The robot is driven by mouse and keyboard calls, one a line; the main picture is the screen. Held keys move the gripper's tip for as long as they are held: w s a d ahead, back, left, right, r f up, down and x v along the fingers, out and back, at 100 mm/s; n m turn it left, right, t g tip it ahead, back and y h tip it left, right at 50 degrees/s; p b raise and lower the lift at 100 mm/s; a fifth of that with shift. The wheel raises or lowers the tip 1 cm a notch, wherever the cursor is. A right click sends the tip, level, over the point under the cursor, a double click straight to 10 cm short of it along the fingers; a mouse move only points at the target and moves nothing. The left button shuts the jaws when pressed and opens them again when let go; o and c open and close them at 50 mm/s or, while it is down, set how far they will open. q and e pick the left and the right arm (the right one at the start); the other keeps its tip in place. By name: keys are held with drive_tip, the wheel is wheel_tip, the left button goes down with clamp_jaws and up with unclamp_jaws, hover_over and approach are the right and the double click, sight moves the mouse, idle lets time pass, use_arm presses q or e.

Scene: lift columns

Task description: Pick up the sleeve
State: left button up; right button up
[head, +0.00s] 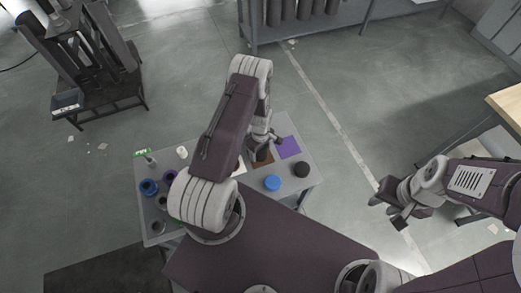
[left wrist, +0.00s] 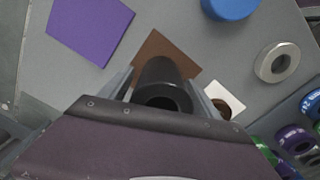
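The sleeve (left wrist: 163,88), a black hollow cylinder, stands between the fingers of my left gripper (left wrist: 163,92) in the left wrist view, its open end facing the camera. It is over a brown square (left wrist: 165,50); I cannot tell whether it touches it. A finger lies close along each side of it, but whether they press on it is unclear. In the head view the sleeve (head: 262,156) shows as a dark shape under my left gripper (head: 262,143). My right gripper (head: 386,210) is open and empty, right of the table.
The grey table (head: 240,222) also holds a blue cylinder (head: 272,183), a black round piece (head: 302,170), a purple square (head: 288,147), a white square (left wrist: 224,97) and a pale ring (head: 182,152). Several coloured rings stand at the left. Open floor lies right of the table.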

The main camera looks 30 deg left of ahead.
use_arm(q)
clamp_jaws()
drive_tip(key=shift+r, duration=0.1)
wheel_tip(320, 180, up, 4)
drive_tip(key=shift+w+f+b, duration=0.1)
drive_tip(key=shift+f+b, duration=0.1)
drive_tip(key=shift+b, duration=0.55)
drive_tip(key=s+d+r+p, duration=0.2)
drive_tip(key=s+d+r, duration=0.1)
drive_tip(key=d+r, duration=0.8)
wheel_tip(320, 180, up, 2)
drive_tip(key=shift+s+r, duration=0.1)
drive_tip(key=shift+s, duration=0.2)
drive_tip(key=shift+d, duration=0.1)
drive_tip(key=shift+m, duration=0.3)
